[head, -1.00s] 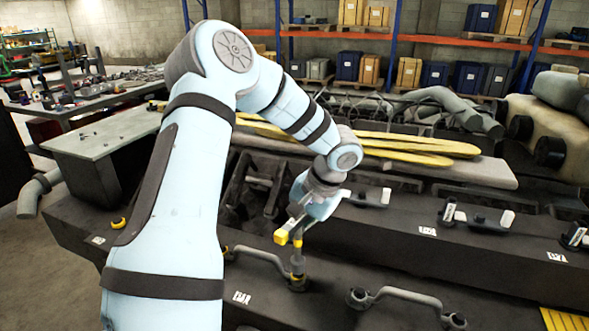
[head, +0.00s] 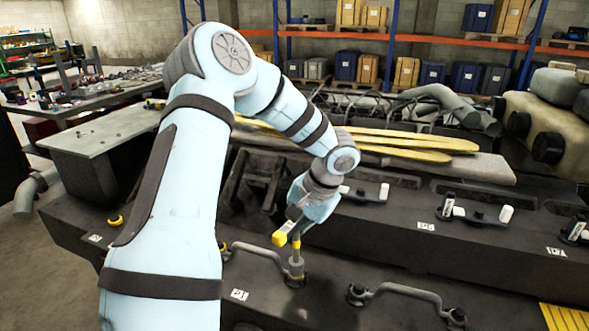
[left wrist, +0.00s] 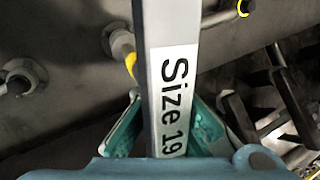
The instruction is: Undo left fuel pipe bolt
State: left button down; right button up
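My left gripper (head: 300,214) is shut on a wrench with a label reading "Size 19" (left wrist: 174,90). In the head view the wrench (head: 281,238) has a yellow end, and a grey upright shaft runs down from it. The shaft's lower end meets the bolt (head: 295,279) at the near right end of the left fuel pipe (head: 262,252). I cannot tell how fully it sits on the bolt. The pipe's other end is partly hidden by my left arm. My right gripper is not in view.
A second grey pipe (head: 405,291) with bolts at its ends lies to the right on the dark engine block. White-and-black clamps (head: 475,213) sit on the ledge behind. Long yellow bars (head: 400,145) lie further back. A workbench (head: 105,140) stands at the left.

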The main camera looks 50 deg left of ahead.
pick_arm(q)
jog(key=s+n+h, duration=0.1)
jog(key=n, duration=0.3)
jog(key=n+g+h, duration=0.1)
jog(key=n+h, duration=0.1)
jog(key=n, duration=0.3)
jog(key=s+n+h, duration=0.1)
jog(key=n, duration=0.4)
jog(key=shift+s+d+g+h, duration=0.15)
jog(key=shift+s+g+h, duration=0.15)
jog(key=shift+g, duration=0.1)
jog(key=shift+r+n, duration=0.1)
jog(key=shift+n, duration=0.2)
